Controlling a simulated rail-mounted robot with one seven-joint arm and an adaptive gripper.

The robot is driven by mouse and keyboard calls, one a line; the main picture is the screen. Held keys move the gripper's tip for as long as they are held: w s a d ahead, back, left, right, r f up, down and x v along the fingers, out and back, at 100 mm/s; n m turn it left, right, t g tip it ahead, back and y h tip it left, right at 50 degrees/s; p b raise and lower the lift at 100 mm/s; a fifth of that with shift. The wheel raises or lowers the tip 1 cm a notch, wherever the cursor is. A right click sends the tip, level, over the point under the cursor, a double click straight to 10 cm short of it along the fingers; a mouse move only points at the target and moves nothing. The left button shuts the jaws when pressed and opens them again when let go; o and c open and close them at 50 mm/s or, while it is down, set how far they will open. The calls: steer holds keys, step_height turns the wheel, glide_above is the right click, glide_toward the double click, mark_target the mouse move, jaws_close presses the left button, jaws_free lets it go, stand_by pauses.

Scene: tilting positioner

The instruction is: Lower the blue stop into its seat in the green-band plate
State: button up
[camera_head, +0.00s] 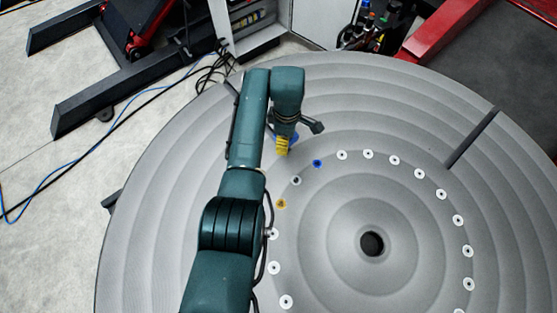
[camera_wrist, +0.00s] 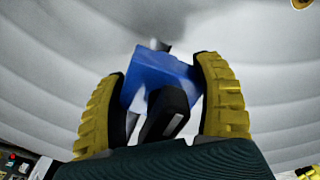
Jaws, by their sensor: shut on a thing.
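My gripper (camera_head: 283,146) is at the upper left part of the large grey disc (camera_head: 420,95), just outside its ring of small round fittings. In the wrist view its two yellow ribbed fingers (camera_wrist: 162,72) are shut on the blue stop (camera_wrist: 155,78), one on each side. The stop is a blue block that looks tilted in this view. A small grey and dark shape (camera_wrist: 157,44) shows just beyond its far end; I cannot tell whether they touch. In the head view only a sliver of blue shows beside the fingers. I make out no green band or seat.
A blue-marked fitting (camera_head: 317,163) lies right of my gripper on the ring, and an orange-marked one (camera_head: 281,204) lies below. Several white fittings (camera_head: 368,154) continue around. The disc has a dark slot (camera_head: 471,138) and a central hole (camera_head: 371,243). Its right side is clear.

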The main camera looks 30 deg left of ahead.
steer(key=shift+w+a+r+b, duration=0.3)
steer(key=shift+w+a+b, duration=0.1)
steer(key=shift+a, duration=0.15)
steer(key=shift+r, duration=0.15)
steer(key=shift+r+p, duration=0.1)
steer(key=shift+p, duration=0.25)
steer(key=shift+f+b, duration=1.7)
steer(key=shift+f, duration=0.25)
steer(key=shift+f, duration=0.1)
steer(key=shift+f+b, duration=1.25)
steer(key=shift+f, duration=0.05)
steer(key=o, duration=1.3)
steer(key=shift+c, duration=0.2)
steer(key=shift+f, duration=0.1)
